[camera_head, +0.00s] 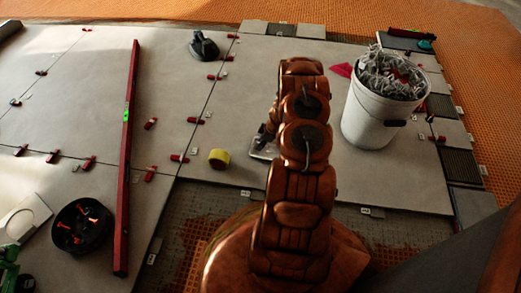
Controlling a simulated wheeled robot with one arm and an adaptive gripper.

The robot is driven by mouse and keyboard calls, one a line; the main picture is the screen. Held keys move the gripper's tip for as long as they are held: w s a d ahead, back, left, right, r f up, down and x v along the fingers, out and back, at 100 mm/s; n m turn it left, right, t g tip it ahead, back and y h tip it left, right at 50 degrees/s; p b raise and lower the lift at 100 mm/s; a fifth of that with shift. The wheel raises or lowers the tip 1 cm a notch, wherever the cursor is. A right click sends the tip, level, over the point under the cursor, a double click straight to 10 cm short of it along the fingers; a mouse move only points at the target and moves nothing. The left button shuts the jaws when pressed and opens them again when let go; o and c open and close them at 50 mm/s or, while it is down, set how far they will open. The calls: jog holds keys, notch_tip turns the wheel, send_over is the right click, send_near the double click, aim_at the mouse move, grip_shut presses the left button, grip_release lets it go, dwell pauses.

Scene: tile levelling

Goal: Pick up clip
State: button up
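Several small pale clips sit along the tile edges; one clip (365,211) is at the near edge of the right tile, and another clip (152,258) is at the lower left. A white bucket (372,118) at the upper right is heaped with grey-white clips (388,72). My orange-brown arm stands in the middle of the view. My gripper (265,147) is mostly hidden behind the arm, low over the tile. Its fingers cannot be made out, and I cannot tell whether it holds anything.
Red wedges (150,123) sit along the seams. A long red level (126,150) lies at the left, beside a black bowl (82,225) with orange pieces. A yellow roll (218,158) and a black suction lifter (203,46) rest on the tiles.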

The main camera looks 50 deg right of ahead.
jog(key=shift+w+f, duration=0.15)
jog(key=shift+f, duration=0.25)
jog(key=shift+r, duration=0.1)
jog(key=shift+c, duration=0.4)
grip_shut()
